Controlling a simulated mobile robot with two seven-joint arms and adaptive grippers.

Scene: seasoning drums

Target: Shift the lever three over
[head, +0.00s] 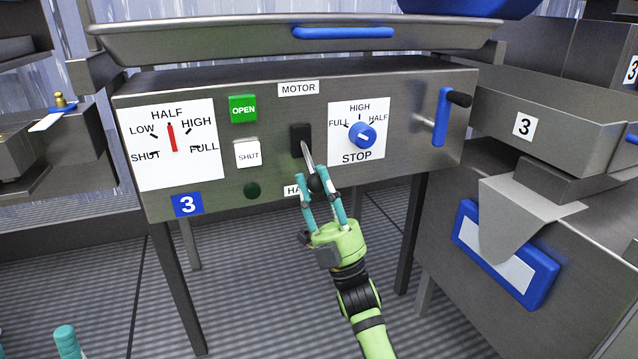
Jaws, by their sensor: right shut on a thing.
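The panel numbered 3 (187,204) has a lever (307,153) in a black slot under the MOTOR label (298,88). The metal lever slants down and slightly right from the slot, with a black knob at its lower end. My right gripper (321,186) is shut on the knob, one teal finger on each side. The fingers partly hide the knob and the lower label, of which only "HA" reads. Of my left gripper (35,343), only teal fingertips show in the bottom left corner, apart with nothing visible between them.
Left of the lever are a dial (172,138) with its red pointer near HALF, a green OPEN button (243,108) and a white SHUT button (248,153). A blue knob (362,135) is to the right, then a blue crank (442,115). A steel tray (200,40) overhangs the panel.

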